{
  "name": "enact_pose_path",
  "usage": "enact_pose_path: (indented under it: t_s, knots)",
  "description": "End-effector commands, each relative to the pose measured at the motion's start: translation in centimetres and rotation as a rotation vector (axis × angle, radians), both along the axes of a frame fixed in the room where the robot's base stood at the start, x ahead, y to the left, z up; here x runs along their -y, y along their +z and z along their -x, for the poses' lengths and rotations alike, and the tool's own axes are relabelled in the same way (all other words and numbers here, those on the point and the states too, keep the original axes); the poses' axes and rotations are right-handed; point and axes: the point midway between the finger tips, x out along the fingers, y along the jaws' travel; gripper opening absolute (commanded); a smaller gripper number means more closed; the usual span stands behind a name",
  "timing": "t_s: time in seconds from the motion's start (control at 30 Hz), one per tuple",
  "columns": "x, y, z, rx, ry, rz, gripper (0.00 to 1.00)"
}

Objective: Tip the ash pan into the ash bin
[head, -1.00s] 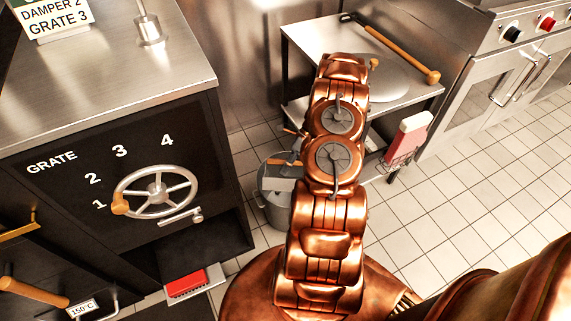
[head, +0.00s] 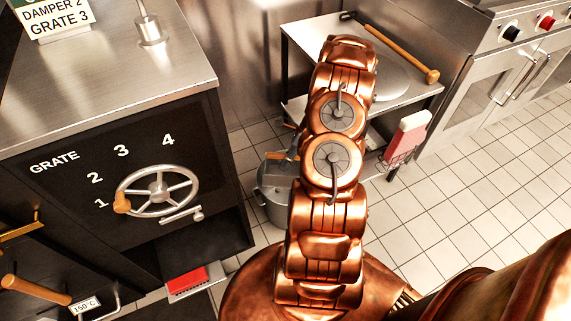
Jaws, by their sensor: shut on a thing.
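The ash bin (head: 272,205) is a grey metal bucket on the tiled floor, right of the black grate cabinet. Its right side is hidden behind my copper arm. A small grey piece (head: 293,149) shows at the arm's left edge, above the bin's rim; it looks like part of the ash pan, steeply tilted, but most of it is hidden. An orange-brown bar (head: 278,156) shows at the bin's top. My gripper is hidden behind my own arm. I cannot see whether anything is falling into the bin.
The black cabinet with its grate wheel (head: 157,191) stands at left. A red object on a grey tray (head: 187,281) juts out low. A steel table (head: 309,39) holds a round plate and a wooden-handled tool. A red-and-white box (head: 408,134) hangs beside it. Floor at right is clear.

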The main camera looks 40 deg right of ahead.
Motion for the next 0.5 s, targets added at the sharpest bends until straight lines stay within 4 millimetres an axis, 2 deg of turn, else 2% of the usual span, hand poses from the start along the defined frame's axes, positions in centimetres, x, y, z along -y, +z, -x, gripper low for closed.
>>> enact_pose_path:
  t_s: [0.5]
  knots:
    - [-0.2, 3.4, 0.0, 0.148, 0.000, 0.168, 0.00]
